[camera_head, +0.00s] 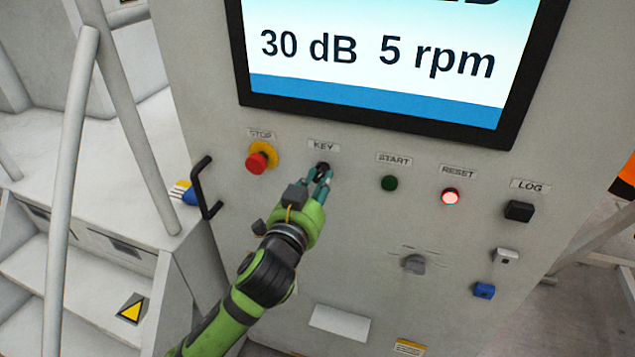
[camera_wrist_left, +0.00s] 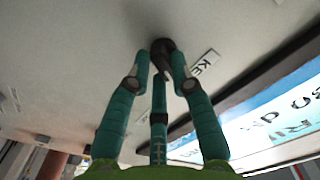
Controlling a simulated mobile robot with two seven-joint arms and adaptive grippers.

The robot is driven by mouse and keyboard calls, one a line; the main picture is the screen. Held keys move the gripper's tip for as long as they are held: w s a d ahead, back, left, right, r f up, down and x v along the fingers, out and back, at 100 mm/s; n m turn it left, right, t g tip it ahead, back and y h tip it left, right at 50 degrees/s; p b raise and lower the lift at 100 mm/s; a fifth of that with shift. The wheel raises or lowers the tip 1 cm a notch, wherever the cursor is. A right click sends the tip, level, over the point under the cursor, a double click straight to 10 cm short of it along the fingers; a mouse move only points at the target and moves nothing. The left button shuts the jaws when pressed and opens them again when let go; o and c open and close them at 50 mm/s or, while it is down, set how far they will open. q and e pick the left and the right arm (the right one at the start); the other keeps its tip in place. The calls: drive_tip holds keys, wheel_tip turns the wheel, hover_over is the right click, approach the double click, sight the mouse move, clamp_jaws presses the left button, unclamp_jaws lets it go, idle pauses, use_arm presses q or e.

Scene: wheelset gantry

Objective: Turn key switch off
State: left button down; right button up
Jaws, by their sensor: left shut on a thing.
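The key switch (camera_head: 322,168) is a small dark knob under the KEY label (camera_head: 323,146) on the grey control panel. My left gripper (camera_head: 320,182), with teal fingers on a green arm, is at the switch and shut on it. In the left wrist view, the dark key switch (camera_wrist_left: 162,50) sits between the tips of the teal fingers (camera_wrist_left: 160,72). The fingers partly hide the switch, so I cannot tell which way it is turned. My right gripper is not in view.
A red stop button (camera_head: 257,162) with a yellow collar is left of the switch. A green START button (camera_head: 389,183), lit RESET button (camera_head: 450,196) and black LOG switch (camera_head: 519,211) are to the right. The screen (camera_head: 385,55) is above. A black handle (camera_head: 203,188) protrudes at left.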

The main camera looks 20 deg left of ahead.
use_arm(q)
drive_tip(key=n, duration=0.3)
drive_tip(key=n+p, duration=0.1)
drive_tip(key=n, duration=0.1)
drive_tip(key=shift+r+n, duration=0.15)
drive_tip(key=shift+n, duration=0.25)
drive_tip(key=n+p, duration=0.1)
drive_tip(key=n, duration=0.2)
drive_tip(key=shift+r+p, duration=0.1)
drive_tip(key=shift+p, duration=0.25)
drive_tip(key=shift+n+p, duration=0.55)
drive_tip(key=shift+n, duration=0.85)
drive_tip(key=c, duration=1.1)
unclamp_jaws()
